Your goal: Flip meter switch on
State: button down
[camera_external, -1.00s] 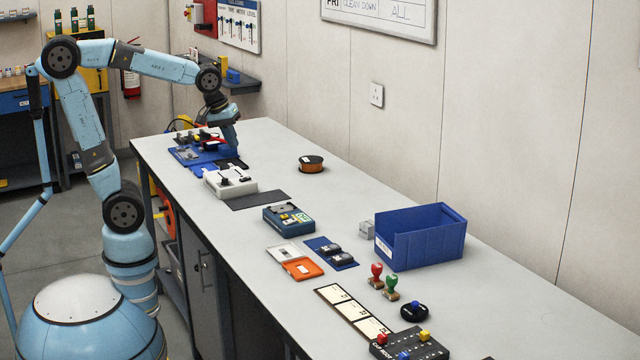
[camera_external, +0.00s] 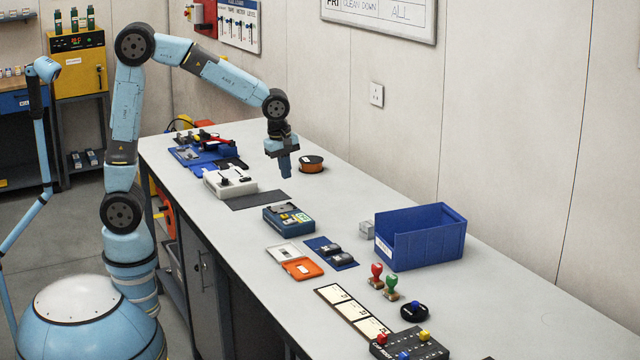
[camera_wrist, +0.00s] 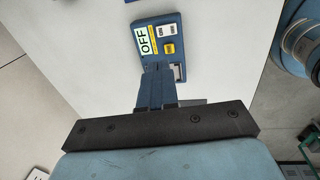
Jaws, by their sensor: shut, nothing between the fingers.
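The meter (camera_external: 289,219) is a blue box with a grey and tan top, lying on the bench in the external view. In the wrist view the meter (camera_wrist: 158,42) shows a label reading OFF, a yellow button and white buttons; its lower part is partly hidden by my fingers. My gripper (camera_external: 285,172) points down above the bench, a little above and behind the meter, not touching it. In the wrist view my gripper (camera_wrist: 157,85) has its fingers together with nothing between them. Which part is the switch, I cannot tell for sure.
A dark mat (camera_external: 258,200) and a white box (camera_external: 229,183) lie left of the meter. An orange-brown spool (camera_external: 311,164) stands behind.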

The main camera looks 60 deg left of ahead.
aim_at(293, 219)
jog(key=shift+d+f, duration=0.1)
dwell(0.3)
jog(key=f, duration=0.4)
jog(key=w+f, duration=0.1)
jog(key=f, duration=0.4)
jog(key=w+f, duration=0.1)
jog(key=f, duration=0.3)
jog(key=shift+f, duration=0.4)
jog(key=shift+w+f, duration=0.1)
jog(key=shift+f, duration=0.05)
jog(key=shift+s, duration=0.85)
